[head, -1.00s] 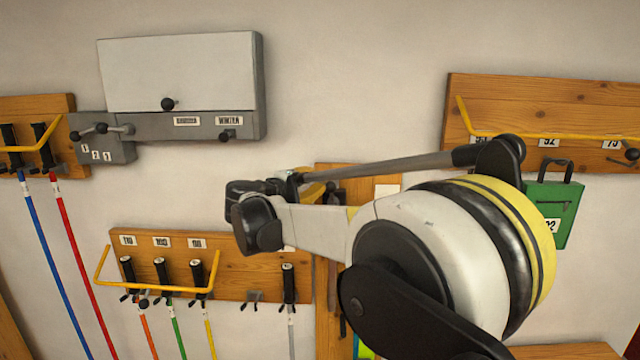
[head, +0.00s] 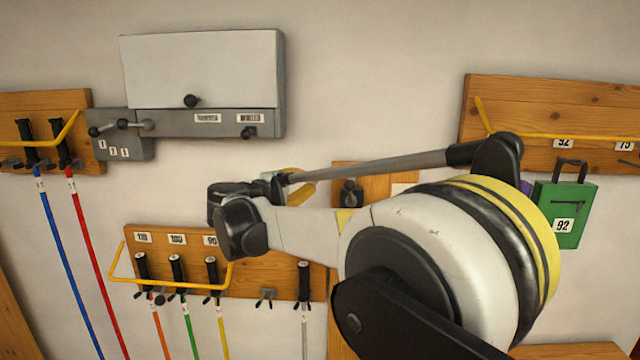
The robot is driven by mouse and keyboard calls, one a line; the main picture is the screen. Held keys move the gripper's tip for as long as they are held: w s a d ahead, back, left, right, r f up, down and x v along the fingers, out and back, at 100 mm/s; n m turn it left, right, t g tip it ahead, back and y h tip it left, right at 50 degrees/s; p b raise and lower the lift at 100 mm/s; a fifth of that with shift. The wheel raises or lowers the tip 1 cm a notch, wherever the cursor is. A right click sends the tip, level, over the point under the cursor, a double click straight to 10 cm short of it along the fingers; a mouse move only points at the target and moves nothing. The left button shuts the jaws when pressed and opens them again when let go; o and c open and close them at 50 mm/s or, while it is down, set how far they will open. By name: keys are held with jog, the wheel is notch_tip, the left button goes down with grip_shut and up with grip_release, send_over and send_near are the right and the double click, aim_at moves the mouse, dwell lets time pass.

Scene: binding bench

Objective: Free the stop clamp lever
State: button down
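No part is marked as the stop clamp lever, so I cannot tell for sure which it is. A grey lever with black knobs (head: 122,124) sits on a small grey box (head: 127,150) at the left end of a grey wall cabinet (head: 205,70). A black knob (head: 160,299) is on the lower rack (head: 190,262), near its yellow bar (head: 122,277). My gripper is at or behind the dark wrist end of my arm, right of the lever and in front of the wall. Its fingers cannot be made out.
Poles with black handles hang on the lower rack and on a left rack (head: 85,103). A right board (head: 600,100) has a yellow bar, with a green case (head: 570,210) below. My arm hides part of the middle board (head: 375,185). The wall above is bare.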

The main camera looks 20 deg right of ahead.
jog(key=s+d+f+v, duration=0.1)
jog(key=v, duration=0.5)
jog(key=s+d+f+m+g+y+b, duration=0.1)
jog(key=s+d+f+y+b, duration=0.1)
jog(key=s+d+f+b, duration=0.25)
jog(key=s+d+f+g+y+b, duration=0.1)
jog(key=s+d+f+b, duration=0.15)
jog(key=s+f, duration=0.4)
jog(key=s+d+f+m+g+y+b, duration=0.1)
jog(key=s+d+f+y+b, duration=0.15)
jog(key=s+f+b, duration=0.35)
jog(key=s+a+f+m+y+b, duration=0.1)
jog(key=s+f+b, duration=0.4)
jog(key=f, duration=0.8)
jog(key=s+a+f+m+y+b, duration=0.2)
jog(key=s+f+y+b, duration=0.4)
jog(key=s+f, duration=0.6)
jog(key=shift+s+a+f, duration=0.2)
jog(key=shift+a+f, duration=0.5)
jog(key=shift+f, duration=0.15)
